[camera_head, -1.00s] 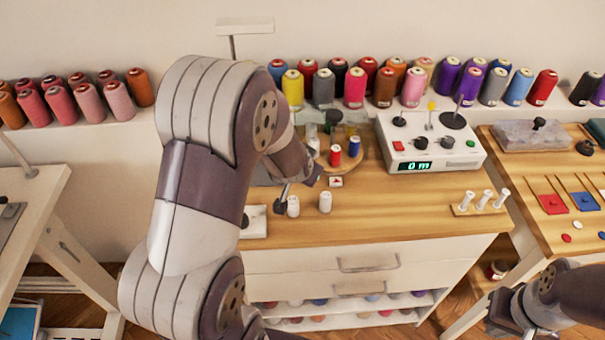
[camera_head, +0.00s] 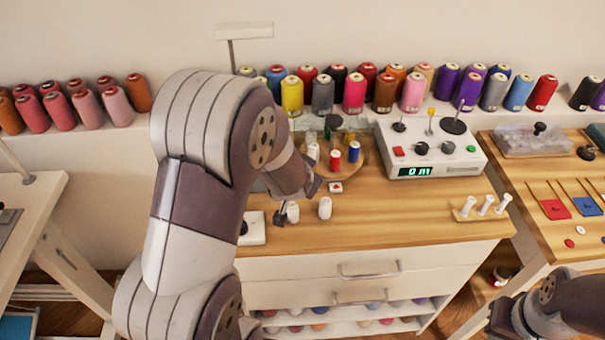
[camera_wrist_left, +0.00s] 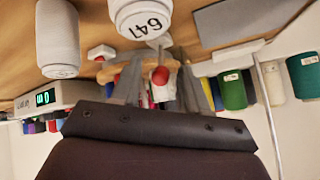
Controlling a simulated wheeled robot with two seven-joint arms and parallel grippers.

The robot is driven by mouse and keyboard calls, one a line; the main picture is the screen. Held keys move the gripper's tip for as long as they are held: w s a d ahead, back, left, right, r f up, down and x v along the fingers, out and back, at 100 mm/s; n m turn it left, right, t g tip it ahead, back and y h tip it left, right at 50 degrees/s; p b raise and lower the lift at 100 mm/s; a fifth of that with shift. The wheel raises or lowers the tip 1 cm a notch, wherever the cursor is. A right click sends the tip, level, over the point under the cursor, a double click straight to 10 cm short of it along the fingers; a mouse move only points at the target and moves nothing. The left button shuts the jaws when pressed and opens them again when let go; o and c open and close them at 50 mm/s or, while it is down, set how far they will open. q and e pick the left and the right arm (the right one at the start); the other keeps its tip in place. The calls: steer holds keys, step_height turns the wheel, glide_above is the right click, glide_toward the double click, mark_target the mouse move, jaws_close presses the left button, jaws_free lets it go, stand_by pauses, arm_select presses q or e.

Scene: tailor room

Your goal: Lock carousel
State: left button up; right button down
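The carousel (camera_head: 351,170) is a round wooden turntable on the drawer table, carrying red, blue and white spools. My left forearm partly hides its left side. A small white block with a red mark (camera_head: 336,187) sits at its front edge; it also shows in the left wrist view (camera_wrist_left: 101,52). My left gripper (camera_head: 280,217) is in front of the carousel, beside two white spools (camera_head: 325,208). In the left wrist view its fingers (camera_wrist_left: 160,88) are apart with nothing clearly held. A white spool marked 641 (camera_wrist_left: 140,18) is close to them. My right gripper (camera_head: 503,316) is at the lower right, its fingers unclear.
A white control box (camera_head: 430,148) with knobs and a green display stands right of the carousel. A white plate (camera_head: 252,232) lies at the table's left edge. A wooden rack with white spools (camera_head: 482,208) is at the right. The front middle of the tabletop is clear.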

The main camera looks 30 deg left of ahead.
arm_select(q)
steer(key=p+v, duration=0.5)
steer(key=v, duration=0.7)
steer(key=shift+s+r+p, duration=0.25)
steer(key=shift+p, duration=0.05)
steer(key=s+d+r+n+g+h+p, duration=0.1)
steer(key=s+d+r+g+h+p, duration=0.2)
steer(key=s+d+g+p, duration=0.3)
steer(key=shift+s+r+g+p, duration=0.35)
steer(key=shift+s+g+p, duration=0.35)
steer(key=shift+s+p, duration=0.25)
